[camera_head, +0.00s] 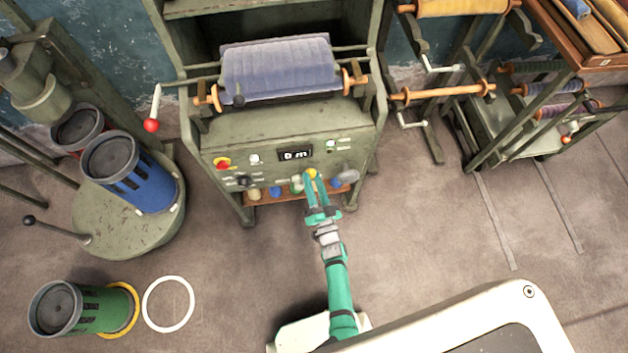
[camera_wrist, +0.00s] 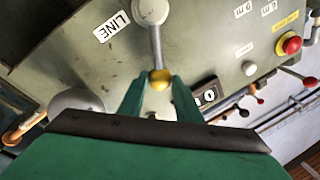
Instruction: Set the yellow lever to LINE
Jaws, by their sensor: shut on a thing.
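The yellow lever has a round yellow knob (camera_head: 310,173) on the front of the green machine's panel. In the wrist view the knob (camera_wrist: 160,81) sits between the fingertips, and its metal shaft (camera_wrist: 155,45) runs up to a pale round pivot (camera_wrist: 150,10). The LINE label (camera_wrist: 112,27) is left of the pivot there; the shaft does not point at it. My gripper (camera_head: 311,180) is shut on the knob; its two green fingers (camera_wrist: 159,86) touch its sides. Other labels around this lever are hidden or outside the wrist view.
The panel bears a red button (camera_head: 222,163), a display (camera_head: 295,155) and several small knobs. A crank with a red ball (camera_head: 151,125) stands out at left. A white ring (camera_head: 168,304) and a green canister (camera_head: 75,308) lie on the floor.

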